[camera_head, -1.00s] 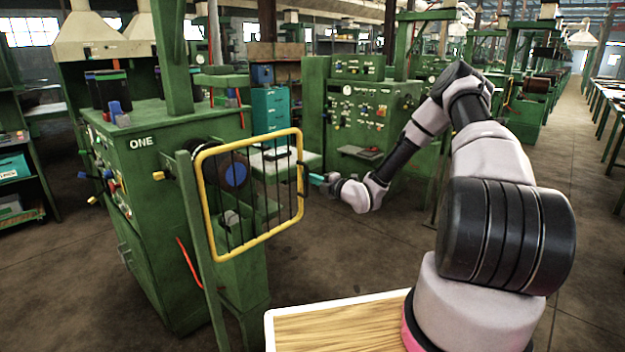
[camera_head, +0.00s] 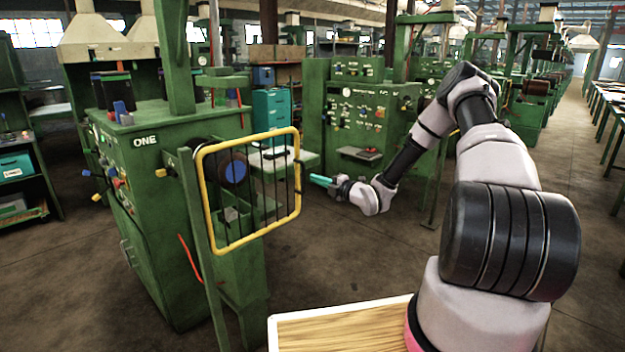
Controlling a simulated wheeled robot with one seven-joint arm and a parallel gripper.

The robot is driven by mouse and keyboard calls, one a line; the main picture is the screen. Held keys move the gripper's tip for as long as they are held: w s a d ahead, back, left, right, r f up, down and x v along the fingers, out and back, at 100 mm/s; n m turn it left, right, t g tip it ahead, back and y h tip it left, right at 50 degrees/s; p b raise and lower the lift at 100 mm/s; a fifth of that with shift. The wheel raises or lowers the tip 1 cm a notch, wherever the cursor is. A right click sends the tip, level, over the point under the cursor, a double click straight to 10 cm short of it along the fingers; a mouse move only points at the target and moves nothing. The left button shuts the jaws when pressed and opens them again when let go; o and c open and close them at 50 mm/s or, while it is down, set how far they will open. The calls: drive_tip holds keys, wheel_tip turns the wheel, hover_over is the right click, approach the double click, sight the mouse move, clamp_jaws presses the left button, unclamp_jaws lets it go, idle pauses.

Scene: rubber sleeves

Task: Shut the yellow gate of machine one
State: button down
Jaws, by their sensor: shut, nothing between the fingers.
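The yellow gate (camera_head: 250,140) of machine one (camera_head: 150,190) is a yellow frame with thin dark bars. Its left side hangs at a green post (camera_head: 203,240). Its right side, with a dark handle (camera_head: 299,178), is free. A dark roller with a blue end (camera_head: 236,171) shows through the bars. The gate looks swung out from the machine; its exact angle is hard to tell. My gripper (camera_head: 313,179), with teal fingers, is shut and empty. It points left, just right of the handle, with a small visible gap.
Another green machine (camera_head: 365,120) with a control panel stands behind my arm. A teal drawer cabinet (camera_head: 271,115) and a pale table (camera_head: 275,158) are behind the gate. A wooden-topped surface with a white rim (camera_head: 345,302) is at the bottom. Bare floor lies below my gripper.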

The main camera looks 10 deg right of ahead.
drive_tip(key=v, duration=0.8)
drive_tip(key=d+r+m+g+h, duration=0.3)
drive_tip(key=d+r+m+h, duration=0.3)
drive_tip(key=r, duration=0.4)
drive_tip(key=s+d+r+m+g+h, duration=0.1)
drive_tip(key=s+r+m+h, duration=0.2)
drive_tip(key=s+r+m, duration=0.3)
drive_tip(key=s+d+r+m+g+h, duration=0.1)
drive_tip(key=s+r+m+h, duration=0.2)
drive_tip(key=r, duration=0.5)
drive_tip(key=s+a+r+m+y, duration=0.1)
drive_tip(key=s+a+r+m, duration=0.1)
drive_tip(key=s+m, duration=0.3)
drive_tip(key=s+a+r+m+g+y, duration=0.1)
drive_tip(key=s+r+m, duration=0.3)
drive_tip(key=s, duration=0.9)
drive_tip(key=s+a+r+m+g+y, duration=0.1)
drive_tip(key=s+a+r+m, duration=0.3)
drive_tip(key=s, duration=0.5)
drive_tip(key=shift+m, duration=0.9)
drive_tip(key=shift+r, duration=0.15)
